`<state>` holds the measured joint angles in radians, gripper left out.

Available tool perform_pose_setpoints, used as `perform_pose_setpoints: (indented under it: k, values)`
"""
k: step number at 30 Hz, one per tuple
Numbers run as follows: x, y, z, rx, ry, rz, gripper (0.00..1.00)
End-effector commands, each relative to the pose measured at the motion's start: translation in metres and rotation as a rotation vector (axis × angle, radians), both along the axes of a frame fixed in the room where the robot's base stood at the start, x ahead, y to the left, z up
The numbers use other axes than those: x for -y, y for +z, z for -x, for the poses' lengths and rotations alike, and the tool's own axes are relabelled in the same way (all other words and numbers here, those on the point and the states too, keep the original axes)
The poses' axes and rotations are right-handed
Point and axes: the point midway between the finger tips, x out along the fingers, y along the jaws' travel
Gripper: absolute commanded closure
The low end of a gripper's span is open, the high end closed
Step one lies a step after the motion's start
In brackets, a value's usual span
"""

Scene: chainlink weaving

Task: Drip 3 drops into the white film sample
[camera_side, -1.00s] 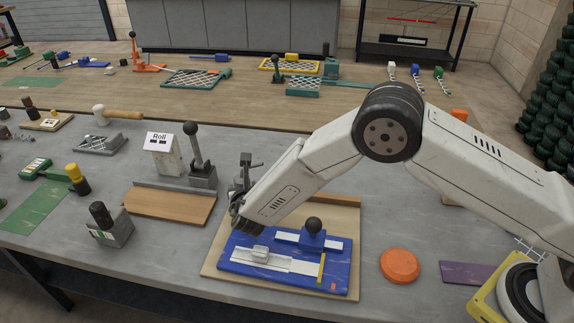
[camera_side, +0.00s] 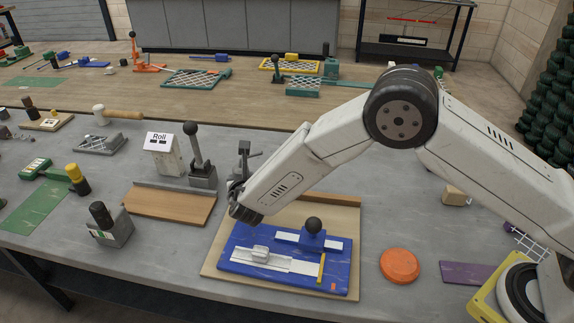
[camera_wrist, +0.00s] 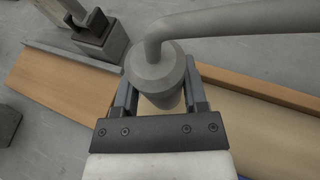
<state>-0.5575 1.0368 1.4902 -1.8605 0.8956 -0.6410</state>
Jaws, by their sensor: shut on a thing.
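My gripper (camera_wrist: 161,95) is shut on a grey bottle (camera_wrist: 158,70) with a bent tube spout, which points right in the wrist view. In the side view my gripper (camera_side: 238,195) is mostly hidden by my arm, behind the left side of the blue board (camera_side: 285,258); the held bottle's dark grey top (camera_side: 245,152) shows above it. White strips lie on the board, a front one (camera_side: 275,262) and a back one; I cannot tell which is the white film sample. No drops are visible.
A black knob (camera_side: 313,225) stands on the board. A brown plank (camera_side: 168,205) and a "Roll" sign (camera_side: 160,142) are left. An orange disc (camera_side: 399,265) lies right. A lever (camera_side: 195,147) stands behind.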

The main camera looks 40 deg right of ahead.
Motion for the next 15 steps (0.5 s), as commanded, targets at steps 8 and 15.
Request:
perform_pose_setpoints:
  k: [8,15]
  values:
    - [0.006,0.031,0.024,0.002,0.001,-0.002,1.00]
    - [0.014,0.061,0.048,0.002,0.001,-0.001,1.00]
